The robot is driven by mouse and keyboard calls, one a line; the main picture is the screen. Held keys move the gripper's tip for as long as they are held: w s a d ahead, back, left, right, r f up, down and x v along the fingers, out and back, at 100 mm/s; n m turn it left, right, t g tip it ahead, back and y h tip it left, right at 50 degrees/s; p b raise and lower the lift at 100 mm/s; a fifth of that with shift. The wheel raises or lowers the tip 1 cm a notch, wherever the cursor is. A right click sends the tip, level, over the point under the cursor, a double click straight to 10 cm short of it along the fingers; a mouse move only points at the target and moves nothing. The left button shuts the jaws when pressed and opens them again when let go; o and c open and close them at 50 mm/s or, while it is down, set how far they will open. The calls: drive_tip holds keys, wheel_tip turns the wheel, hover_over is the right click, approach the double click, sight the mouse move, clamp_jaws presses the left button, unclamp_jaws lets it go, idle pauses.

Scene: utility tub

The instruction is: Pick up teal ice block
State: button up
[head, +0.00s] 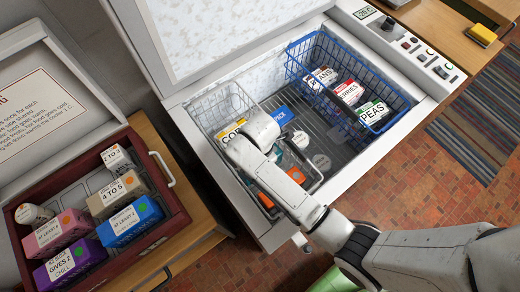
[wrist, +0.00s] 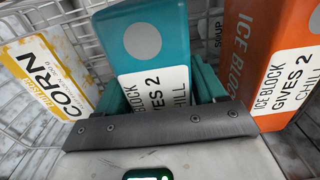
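The teal ice block (wrist: 154,40), with a pale round spot and a white "GIVES 2 CHILL" label, stands in the wire basket in the wrist view. My gripper (wrist: 165,97) is down at it, with a dark green finger on each side of the block. The fingers look close to its sides, but whether they press on it is unclear. In the head view my gripper and wrist (head: 258,140) hide most of the block. An orange ice block (wrist: 285,55) stands just right of it, and a yellow-edged corn packet (wrist: 45,78) leans at the left.
The white tub (head: 262,235) holds a wire basket at left and a blue basket (head: 372,62) with several packets at right. A blue pack (head: 282,115) lies between. A dark red tray (head: 150,150) with labelled blocks sits left. Basket walls are close around my gripper.

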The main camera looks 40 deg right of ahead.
drive_tip(key=c, duration=1.1)
drive_tip(key=shift+r, duration=0.2)
drive_tip(key=shift+r+p, duration=2.7)
drive_tip(key=shift+r, duration=6.15)
